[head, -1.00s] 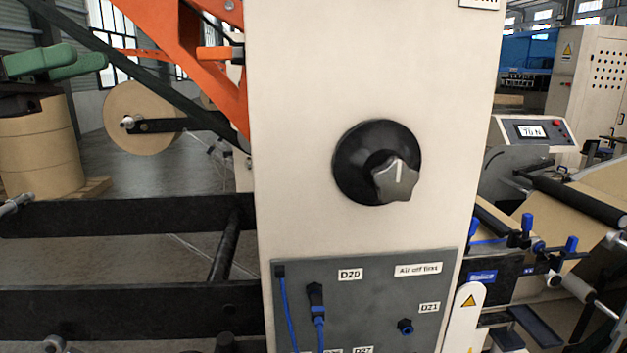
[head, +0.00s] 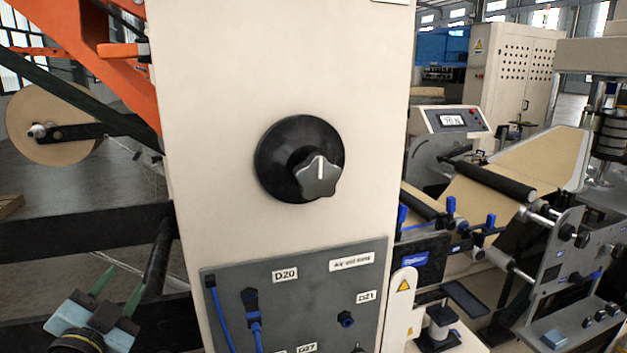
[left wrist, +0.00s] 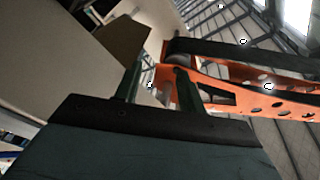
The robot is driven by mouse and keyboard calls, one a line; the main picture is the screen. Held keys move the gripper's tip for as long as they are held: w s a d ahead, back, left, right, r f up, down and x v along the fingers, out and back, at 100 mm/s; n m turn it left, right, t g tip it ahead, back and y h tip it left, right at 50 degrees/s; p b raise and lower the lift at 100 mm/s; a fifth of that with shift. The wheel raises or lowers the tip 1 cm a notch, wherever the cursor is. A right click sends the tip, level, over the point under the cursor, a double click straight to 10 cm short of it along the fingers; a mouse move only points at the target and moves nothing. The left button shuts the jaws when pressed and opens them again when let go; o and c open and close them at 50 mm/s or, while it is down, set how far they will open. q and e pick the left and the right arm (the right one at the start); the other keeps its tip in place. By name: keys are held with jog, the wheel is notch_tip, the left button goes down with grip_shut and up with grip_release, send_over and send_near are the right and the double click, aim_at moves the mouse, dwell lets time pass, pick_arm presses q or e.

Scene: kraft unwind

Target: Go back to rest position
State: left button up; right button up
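My left gripper (head: 119,285) is low at the left of the head view, in front of the dark frame bars and left of the grey connector panel. Its two green fingers point up and stand apart with nothing between them. In the left wrist view the left gripper's fingers (left wrist: 157,80) are also apart and empty, with an orange arm of the machine (left wrist: 230,92) beyond them. My right gripper is in neither view.
A beige column (head: 240,60) carries a black knob (head: 300,160) and the grey panel (head: 290,320) with blue cables. Dark bars (head: 80,235) cross at left. A kraft roll (head: 50,110) stands behind. Rollers (head: 490,180) and a display box (head: 450,120) are at right.

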pick_arm(q)
jog(key=s+d+f+n+g, duration=0.2)
jog(key=s+f+g, duration=0.25)
jog(key=f, duration=0.35)
jog(key=s+d+f+n+g, duration=0.2)
jog(key=s+f+n+g, duration=0.1)
jog(key=s+f, duration=0.4)
jog(key=s+d+f+n+g, duration=0.1)
jog(key=s+d+f+g, duration=0.15)
jog(key=s, duration=0.25)
jog(key=s+d+f+g+h, duration=0.1)
jog(key=s+d+f+g, duration=0.15)
jog(key=s, duration=0.25)
jog(key=s+d+f+n+g, duration=0.1)
jog(key=s+f+g, duration=0.1)
jog(key=s+f, duration=0.25)
notch_tip(320, 180, down, 26)
jog(key=s+g+b, duration=0.2)
jog(key=s, duration=0.1)
jog(key=s+a+f+g+b, duration=0.1)
jog(key=s+a+f, duration=0.1)
jog(key=s+f, duration=1.4)
jog(key=shift+s+a+f+m, duration=0.15)
jog(key=shift+s+a+m, duration=0.05)
jog(key=shift+m, duration=0.1)
